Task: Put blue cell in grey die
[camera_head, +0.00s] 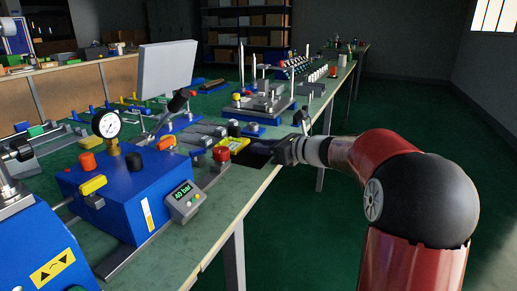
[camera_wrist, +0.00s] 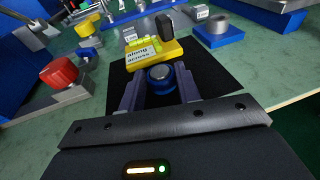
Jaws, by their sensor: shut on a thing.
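The blue cell (camera_wrist: 158,73), a short round piece with a blue rim and dark top, sits between the two fingers of my gripper (camera_wrist: 159,77) in the wrist view. My gripper is shut on it, just above or at a black mat (camera_wrist: 118,80); I cannot tell if the cell touches the mat. In the head view my gripper (camera_head: 287,152) is low at the bench's right edge, and the cell is hidden. A grey round piece on a blue plate (camera_wrist: 218,30) stands beyond, to the right; I cannot tell whether this is the grey die.
A yellow block with a black knob and an "along across" label (camera_wrist: 143,53) stands just beyond the cell. A red knob on a grey base (camera_wrist: 62,74) is at left. In the head view, a blue press unit with a gauge (camera_head: 130,190) fills the near left bench.

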